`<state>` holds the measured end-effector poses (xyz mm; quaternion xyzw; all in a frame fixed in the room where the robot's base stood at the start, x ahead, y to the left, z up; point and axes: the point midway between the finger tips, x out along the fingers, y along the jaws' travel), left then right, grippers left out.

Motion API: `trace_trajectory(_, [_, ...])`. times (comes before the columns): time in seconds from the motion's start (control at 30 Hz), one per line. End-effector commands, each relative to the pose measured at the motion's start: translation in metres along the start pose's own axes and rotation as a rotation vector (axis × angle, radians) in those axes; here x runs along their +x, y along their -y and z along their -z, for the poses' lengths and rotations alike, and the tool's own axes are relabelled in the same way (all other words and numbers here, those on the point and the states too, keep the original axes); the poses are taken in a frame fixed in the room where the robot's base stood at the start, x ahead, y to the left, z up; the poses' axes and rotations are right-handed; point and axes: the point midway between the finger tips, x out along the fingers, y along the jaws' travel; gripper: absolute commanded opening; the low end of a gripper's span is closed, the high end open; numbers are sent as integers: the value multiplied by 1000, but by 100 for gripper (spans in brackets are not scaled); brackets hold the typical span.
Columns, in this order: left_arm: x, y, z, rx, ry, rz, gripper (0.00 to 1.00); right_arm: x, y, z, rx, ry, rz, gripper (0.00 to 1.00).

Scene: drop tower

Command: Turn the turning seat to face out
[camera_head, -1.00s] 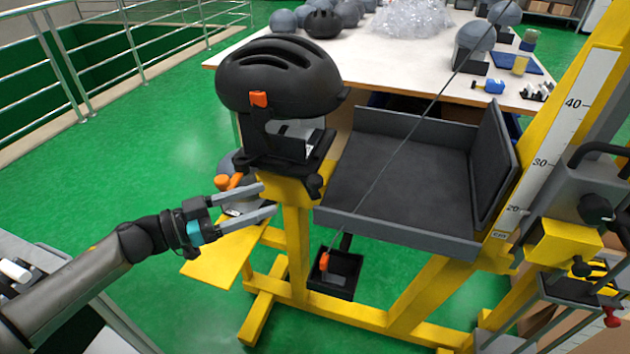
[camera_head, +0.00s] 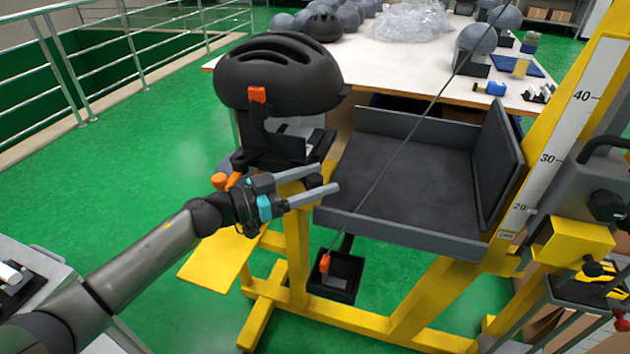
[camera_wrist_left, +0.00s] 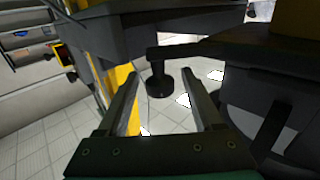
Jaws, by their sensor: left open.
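The turning seat (camera_head: 262,165) is a black holder on top of a yellow post, with a black helmet (camera_head: 285,75) on it. An orange buckle hangs at the helmet's front. A short black knob (camera_head: 315,181) sticks out at the seat's lower right edge. In the left wrist view the knob (camera_wrist_left: 158,84) hangs from a dark arm of the seat. My left gripper (camera_head: 328,178) is open, pointing right below the seat. Its fingers (camera_wrist_left: 158,82) lie on either side of the knob; I cannot tell whether they touch it. My right gripper is not in view.
A grey tray (camera_head: 400,185) with raised walls stands right of the seat, beside a yellow column with a scale (camera_head: 560,140). A thin cable runs down across the tray. A white table (camera_head: 415,70) with grey headforms is behind. Green floor is free at left.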

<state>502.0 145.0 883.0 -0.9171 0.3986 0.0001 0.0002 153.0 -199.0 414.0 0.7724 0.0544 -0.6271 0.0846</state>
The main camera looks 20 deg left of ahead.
Motion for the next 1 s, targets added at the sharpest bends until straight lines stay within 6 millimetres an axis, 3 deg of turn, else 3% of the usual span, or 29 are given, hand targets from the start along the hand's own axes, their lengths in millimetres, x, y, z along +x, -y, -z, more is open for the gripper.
trace_trajectory(0.2, [0,0,0,-1,0,0,67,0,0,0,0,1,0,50])
trace_trajectory(0.8, [0,0,0,-1,0,0,0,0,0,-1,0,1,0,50])
trace_trajectory(1.0, [0,0,0,-1,0,0,0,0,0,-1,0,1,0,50])
